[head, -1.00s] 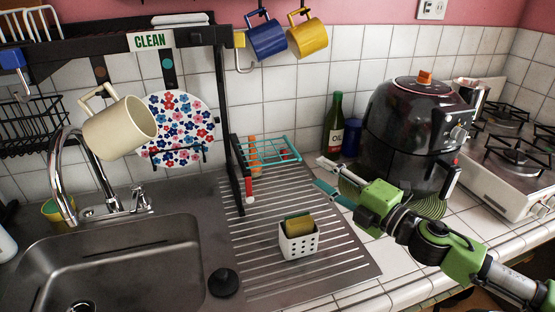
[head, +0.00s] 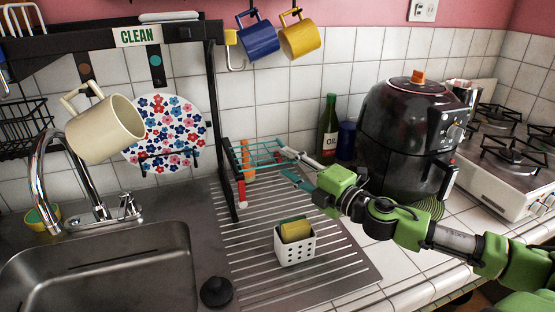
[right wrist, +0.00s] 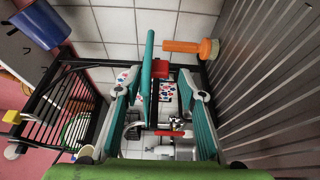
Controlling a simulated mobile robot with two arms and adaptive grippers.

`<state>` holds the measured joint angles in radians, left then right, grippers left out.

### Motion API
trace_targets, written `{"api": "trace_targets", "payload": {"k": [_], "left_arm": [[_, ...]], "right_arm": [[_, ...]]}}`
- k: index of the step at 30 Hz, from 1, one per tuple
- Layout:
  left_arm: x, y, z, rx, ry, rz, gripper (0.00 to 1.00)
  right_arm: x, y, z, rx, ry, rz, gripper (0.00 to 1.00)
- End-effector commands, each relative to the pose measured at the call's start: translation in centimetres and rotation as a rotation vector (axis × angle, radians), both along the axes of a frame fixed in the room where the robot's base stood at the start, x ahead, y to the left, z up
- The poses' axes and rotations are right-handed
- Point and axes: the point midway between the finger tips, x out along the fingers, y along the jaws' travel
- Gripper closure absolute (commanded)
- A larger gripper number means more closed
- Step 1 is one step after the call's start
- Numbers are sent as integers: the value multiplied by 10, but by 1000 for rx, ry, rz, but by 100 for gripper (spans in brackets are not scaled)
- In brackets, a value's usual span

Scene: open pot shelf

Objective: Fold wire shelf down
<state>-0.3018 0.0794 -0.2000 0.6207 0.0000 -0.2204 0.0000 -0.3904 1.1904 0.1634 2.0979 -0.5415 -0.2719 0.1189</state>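The teal wire shelf (head: 262,153) sticks out level from the right side of the black rack (head: 222,130), above the drainboard. In the right wrist view, a teal bar of the shelf (right wrist: 149,50) runs edge-on between my fingers. My right gripper (head: 287,162) is at the shelf's right end in the head view, with its fingers spread. The right wrist view shows the open fingers (right wrist: 157,85) on either side of the bar, with gaps; I cannot tell that either touches it. My left gripper is not in view.
A white sponge holder (head: 296,246) stands on the drainboard below. An oil bottle (head: 329,128) and a dark air fryer (head: 405,135) stand right of the shelf. An orange item (head: 248,160) is close to the shelf. Mugs (head: 258,40) hang above. The front drainboard is mostly clear.

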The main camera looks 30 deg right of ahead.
Motion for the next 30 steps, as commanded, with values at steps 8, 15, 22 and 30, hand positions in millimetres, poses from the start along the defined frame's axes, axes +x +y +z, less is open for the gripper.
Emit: {"api": "trace_targets", "payload": {"k": [8, 15, 22, 30], "left_arm": [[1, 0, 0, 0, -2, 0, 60], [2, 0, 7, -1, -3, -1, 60], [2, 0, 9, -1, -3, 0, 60], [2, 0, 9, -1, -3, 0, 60]], "right_arm": [[22, 2, 3, -2, -3, -2, 63], [37, 4, 3, 0, -3, -3, 63], [46, 7, 2, -1, -1, -1, 63], [47, 7, 0, -1, 1, -1, 63]]}}
